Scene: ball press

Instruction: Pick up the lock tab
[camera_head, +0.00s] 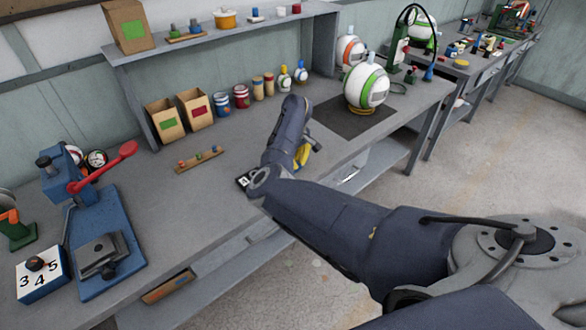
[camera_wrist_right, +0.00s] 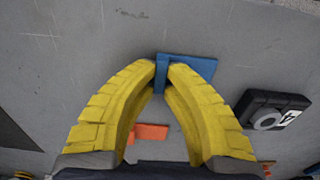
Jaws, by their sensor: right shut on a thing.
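The lock tab (camera_wrist_right: 162,74) appears as a blue piece with an upright part and a flat part in the right wrist view. My right gripper (camera_wrist_right: 162,68) has its yellow fingertips closed on the upright part. The flat part extends to the right, close over the grey bench top; I cannot tell whether it touches. In the head view my right gripper (camera_head: 302,156) is mostly behind my own arm, and the tab is hidden there. My left gripper is not in view.
An orange piece (camera_wrist_right: 150,132) lies below, seen between the fingers. A dark block marked 4 (camera_wrist_right: 272,110) lies to the right. In the head view, a blue press with a red lever (camera_head: 105,245) stands at left, and a green-white ball (camera_head: 366,87) sits on a dark mat.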

